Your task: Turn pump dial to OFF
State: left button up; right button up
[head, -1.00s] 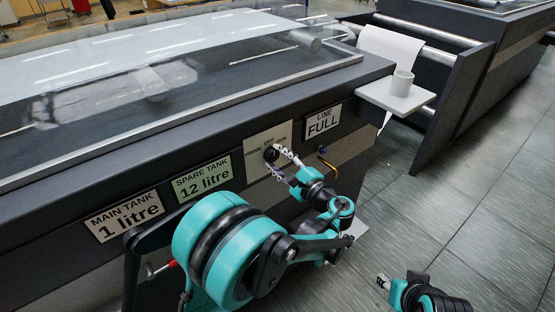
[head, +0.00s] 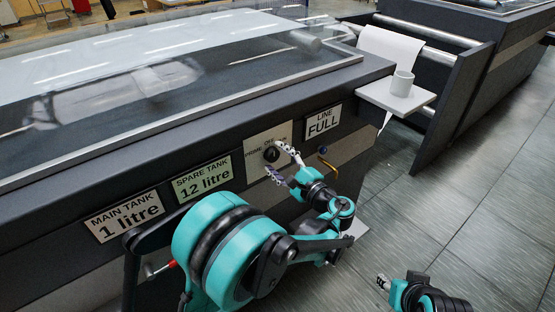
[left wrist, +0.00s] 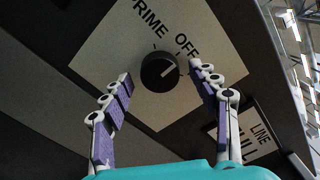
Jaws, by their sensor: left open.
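The pump dial is a round black knob (head: 271,155) on a pale plate (head: 254,142) on the machine's front. PRIME is to the left of OFF; a third label is hidden behind a finger. My left gripper (head: 276,158) is open just in front of the dial. Its fingers in the left wrist view (left wrist: 160,73) lie on either side of the knob, seemingly apart from it. My right gripper (head: 383,283) is low at the right, too small to read.
Tank signs, MAIN TANK 1 litre (head: 123,215) and SPARE TANK 12 litre (head: 202,181), are left of the dial. A LINE FULL sign (head: 323,121) and a small blue-tipped lever (head: 323,151) are to its right.

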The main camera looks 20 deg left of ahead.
pick_arm(q)
jog(key=v, duration=1.2)
jog(key=shift+a, duration=0.1)
jog(key=s+a+f+n+g+h, duration=0.2)
jog(key=a+h, duration=0.1)
jog(key=a, duration=0.3)
jog(key=s+a+f+n+g+h, duration=0.2)
jog(key=s+a, duration=0.1)
jog(key=a, duration=0.2)
jog(key=s+f+n+h, duration=0.4)
jog(key=s+n+h, duration=0.5)
jog(key=s, duration=0.4)
jog(key=shift+d+n, duration=0.3)
jog(key=shift+d, duration=0.05)
